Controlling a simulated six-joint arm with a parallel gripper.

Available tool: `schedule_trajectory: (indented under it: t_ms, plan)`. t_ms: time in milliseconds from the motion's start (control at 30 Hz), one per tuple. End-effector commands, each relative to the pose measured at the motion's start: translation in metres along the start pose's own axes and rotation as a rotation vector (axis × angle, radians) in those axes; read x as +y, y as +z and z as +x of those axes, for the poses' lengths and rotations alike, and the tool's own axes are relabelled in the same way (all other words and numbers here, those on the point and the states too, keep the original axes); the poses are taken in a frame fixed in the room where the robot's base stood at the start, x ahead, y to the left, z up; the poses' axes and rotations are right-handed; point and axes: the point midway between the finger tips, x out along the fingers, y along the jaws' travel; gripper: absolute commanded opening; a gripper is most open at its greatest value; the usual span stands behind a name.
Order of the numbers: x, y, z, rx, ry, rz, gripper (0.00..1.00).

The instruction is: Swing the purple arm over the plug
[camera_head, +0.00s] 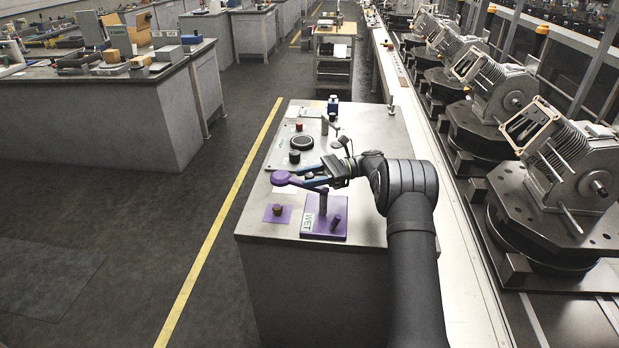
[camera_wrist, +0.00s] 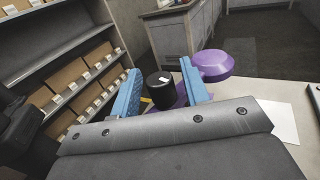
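The purple arm ends in a round purple disc (camera_head: 281,178), which sits left of my gripper (camera_head: 308,180). Its purple base plate (camera_head: 338,229), marked "WET", lies in front of the gripper with an upright post (camera_head: 323,203). The dark plug (camera_head: 278,209) stands on a small purple pad (camera_head: 270,217), nearer the camera than the disc. In the wrist view my blue fingers (camera_wrist: 160,92) are apart. Contact between finger and arm cannot be told.
A panel with a black round dial (camera_head: 301,143) and small knobs lies farther back on the bench (camera_head: 365,118). A conveyor with heavy grey housings (camera_head: 500,90) runs along the right.

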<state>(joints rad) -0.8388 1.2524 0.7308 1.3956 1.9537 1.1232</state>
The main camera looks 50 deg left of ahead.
Motion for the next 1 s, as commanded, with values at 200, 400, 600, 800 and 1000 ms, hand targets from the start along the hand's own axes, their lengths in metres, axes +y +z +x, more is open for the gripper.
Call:
schedule_trajectory:
  t_ms: [200, 400, 600, 800, 1000]
  plan:
    - [0.0, -0.001, 0.0, 0.001, -0.001, 0.001, 0.45]
    - [0.0, -0.001, 0.0, 0.001, -0.001, 0.001, 0.45]
    - [-0.001, 0.0, -0.002, 0.001, -0.034, 0.002, 0.45]
    - [-0.004, 0.0, -0.006, 0.001, -0.166, 0.004, 0.45]
    - [-0.008, 0.0, -0.013, 0.002, -0.341, 0.004, 0.45]
